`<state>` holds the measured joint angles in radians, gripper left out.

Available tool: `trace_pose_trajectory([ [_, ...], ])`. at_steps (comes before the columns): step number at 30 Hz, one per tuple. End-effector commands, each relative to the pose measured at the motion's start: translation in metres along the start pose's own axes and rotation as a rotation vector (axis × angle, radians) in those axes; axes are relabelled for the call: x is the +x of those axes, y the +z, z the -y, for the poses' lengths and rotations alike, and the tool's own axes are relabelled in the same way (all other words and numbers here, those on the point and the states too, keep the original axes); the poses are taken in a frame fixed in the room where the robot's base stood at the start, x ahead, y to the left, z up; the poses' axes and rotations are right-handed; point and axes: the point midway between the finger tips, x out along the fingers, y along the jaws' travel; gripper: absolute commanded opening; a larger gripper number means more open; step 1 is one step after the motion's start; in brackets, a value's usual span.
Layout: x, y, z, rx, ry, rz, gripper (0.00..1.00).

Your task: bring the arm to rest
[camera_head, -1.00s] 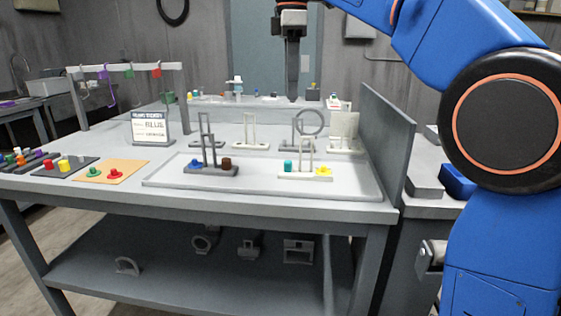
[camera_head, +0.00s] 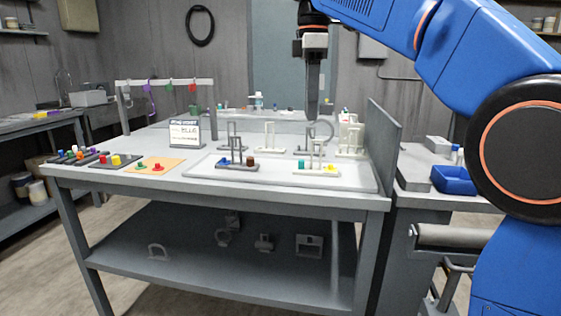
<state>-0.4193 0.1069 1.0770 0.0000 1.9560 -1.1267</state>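My gripper (camera_head: 313,112) hangs pointing down from my blue arm, above the back right part of the grey workbench (camera_head: 130,176). It is seen edge-on, so the gap between its fingers does not show. No held thing can be made out at its tip. Behind and below it on the bench stand several small racks, among them a round ring frame (camera_head: 321,131). Whether the tip touches anything is hard to tell, but it appears above the racks.
A white tray (camera_head: 205,170) holds a dark fixture (camera_head: 237,165) and a pale fixture (camera_head: 313,171) with coloured plugs. An upright grey panel (camera_head: 384,130) stands at the bench's right edge. A hanging rail (camera_head: 165,82) and a sign (camera_head: 185,132) stand left. A blue bin (camera_head: 454,180) sits right.

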Motion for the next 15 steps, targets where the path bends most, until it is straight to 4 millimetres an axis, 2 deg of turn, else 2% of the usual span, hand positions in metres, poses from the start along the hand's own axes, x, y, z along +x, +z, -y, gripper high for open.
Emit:
trace_pose_trajectory([
  [15, 0.022, 0.040, 0.021, 0.187, 0.044, -0.023, 0.37],
])
